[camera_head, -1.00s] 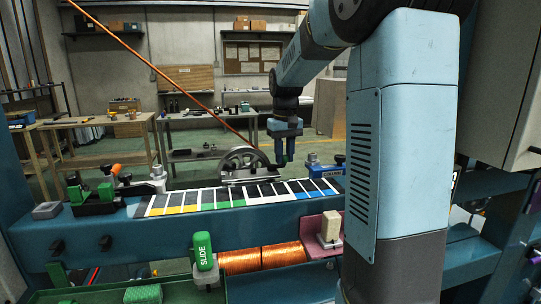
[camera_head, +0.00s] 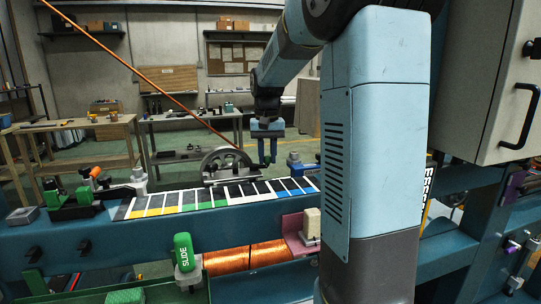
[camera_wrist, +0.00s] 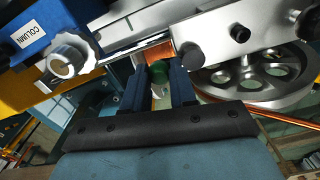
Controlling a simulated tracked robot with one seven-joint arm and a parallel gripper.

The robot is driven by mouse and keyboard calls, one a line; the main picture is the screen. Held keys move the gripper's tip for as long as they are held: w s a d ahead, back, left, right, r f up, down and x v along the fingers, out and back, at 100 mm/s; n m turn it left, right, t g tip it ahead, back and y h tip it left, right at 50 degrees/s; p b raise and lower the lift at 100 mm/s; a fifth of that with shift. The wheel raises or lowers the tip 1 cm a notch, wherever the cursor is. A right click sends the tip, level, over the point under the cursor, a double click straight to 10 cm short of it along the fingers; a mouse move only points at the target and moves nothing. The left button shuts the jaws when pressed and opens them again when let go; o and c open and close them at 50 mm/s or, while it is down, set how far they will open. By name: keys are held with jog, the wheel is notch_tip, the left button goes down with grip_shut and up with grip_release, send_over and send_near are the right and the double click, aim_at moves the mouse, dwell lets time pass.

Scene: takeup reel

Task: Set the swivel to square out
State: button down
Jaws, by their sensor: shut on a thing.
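The swivel assembly is a grey spoked wheel (camera_head: 227,166) on a metal carriage over the colour-banded strip (camera_head: 220,198). In the wrist view the wheel (camera_wrist: 262,78) is at the right, beside a grey metal body (camera_wrist: 225,30). My gripper (camera_head: 267,158) is just right of the wheel, pointing down. In the wrist view its two dark fingers (camera_wrist: 158,85) are shut on a green knob (camera_wrist: 158,71). The knob's lower part and what it joins are hard to make out. Any square-out mark is not readable.
A copper strand (camera_head: 140,75) slopes down to the wheel. A blue block labelled COLUMN (camera_wrist: 25,38) with a pale knob (camera_wrist: 72,56) is close left of the fingers. A grey cabinet (camera_head: 508,80) stands right.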

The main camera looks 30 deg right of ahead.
jog(key=c, duration=0.9)
grip_release()
jog(key=shift+s, duration=0.1)
notch_tip(320, 180, up, 14)
jog(key=shift+f, duration=0.15)
jog(key=s+a+f+n+t, duration=0.1)
jog(key=s+a+f+t, duration=0.1)
jog(key=s, duration=0.6)
jog(key=s+a+f+n+t, duration=0.1)
jog(key=s+a+f, duration=0.3)
jog(key=s, duration=0.5)
jog(key=s+a+f+n+t, duration=0.1)
jog(key=s+a+f+t, duration=0.1)
jog(key=s+f, duration=0.4)
jog(key=shift+s+a+f+n+t, duration=0.1)
jog(key=shift+s+a+n+t, duration=0.1)
jog(key=shift+s+a, duration=0.35)
jog(key=shift+s+a+f+n+t, duration=0.1)
jog(key=shift+s+a+n, duration=0.15)
jog(key=shift+s, duration=0.45)
